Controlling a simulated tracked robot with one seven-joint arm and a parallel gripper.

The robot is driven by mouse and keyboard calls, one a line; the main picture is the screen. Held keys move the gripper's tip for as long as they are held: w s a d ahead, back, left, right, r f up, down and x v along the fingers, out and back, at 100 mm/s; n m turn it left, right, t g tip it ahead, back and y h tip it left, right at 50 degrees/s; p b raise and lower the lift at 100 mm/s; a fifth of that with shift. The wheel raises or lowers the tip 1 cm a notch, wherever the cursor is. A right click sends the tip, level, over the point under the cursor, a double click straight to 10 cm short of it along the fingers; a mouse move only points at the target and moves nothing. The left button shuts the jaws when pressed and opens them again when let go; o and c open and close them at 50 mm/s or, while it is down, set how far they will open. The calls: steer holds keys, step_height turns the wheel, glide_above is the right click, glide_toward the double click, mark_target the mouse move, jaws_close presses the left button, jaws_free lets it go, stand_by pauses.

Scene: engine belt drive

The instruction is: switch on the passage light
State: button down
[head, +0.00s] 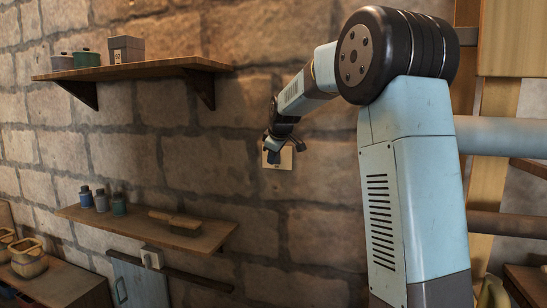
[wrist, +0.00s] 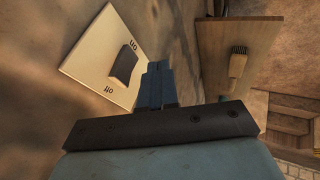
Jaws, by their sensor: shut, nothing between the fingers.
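A pale switch plate (wrist: 85,68) is fixed to the stone wall. It carries a dark rocker (wrist: 123,66), with "on" lettered at one end and "off" at the other. I cannot tell which way the rocker is set. My gripper (wrist: 159,68) is shut and empty. In the wrist view its fingertips are just right of the plate, and they look apart from the rocker. In the head view the plate (head: 286,160) is partly hidden behind my gripper (head: 274,158), so contact with the plate cannot be told there.
In the head view, an upper shelf (head: 140,70) holds pots and a box. A lower shelf (head: 130,225) holds small bottles and a brush (head: 175,218). Pipes (head: 505,137) and wooden posts stand at right. The wall around the plate is bare.

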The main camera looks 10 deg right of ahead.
steer(key=s+f+v, duration=0.1)
steer(key=v, duration=0.9)
steer(key=shift+s+a+r, duration=0.15)
steer(key=shift+s+a, duration=0.05)
steer(key=shift+a, duration=0.2)
steer(key=s+f+m, duration=0.3)
steer(key=s+f, duration=0.1)
steer(key=s, duration=0.9)
steer(key=s+d+f+m+g, duration=0.1)
steer(key=s+f+m, duration=0.3)
steer(key=s, duration=0.9)
steer(key=s+f+m, duration=0.3)
steer(key=s+f, duration=0.2)
steer(key=s, duration=0.9)
steer(key=shift+d+f+g+h, duration=0.3)
steer(key=shift+s, duration=0.15)
